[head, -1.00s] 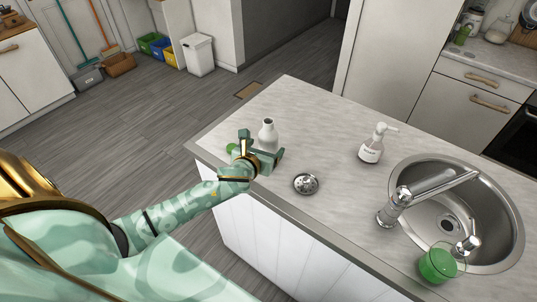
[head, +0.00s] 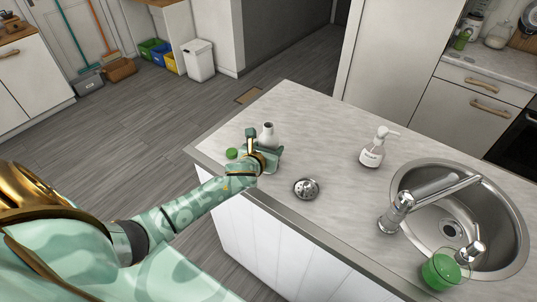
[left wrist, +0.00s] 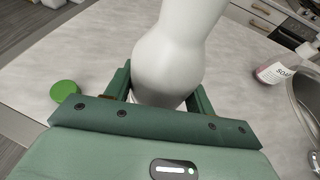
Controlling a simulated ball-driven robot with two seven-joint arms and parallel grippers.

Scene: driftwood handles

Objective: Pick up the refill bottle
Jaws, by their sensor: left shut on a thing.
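The refill bottle (head: 267,133), white with a narrow neck, stands upright near the left end of the island counter. My left gripper (head: 265,149) is around its body, shut on it. In the left wrist view the bottle (left wrist: 174,60) is between the two green fingers (left wrist: 164,88), its top cut off by the frame edge. Its base is hidden behind the gripper, so I cannot tell whether it touches the counter. My right gripper is in neither view.
A green cap (head: 231,153) lies left of the gripper. A metal strainer (head: 306,188) lies to the right. A soap dispenser (head: 373,149), tap (head: 398,208), sink (head: 512,237) and green-filled glass (head: 440,272) are further right. Counter behind the bottle is clear.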

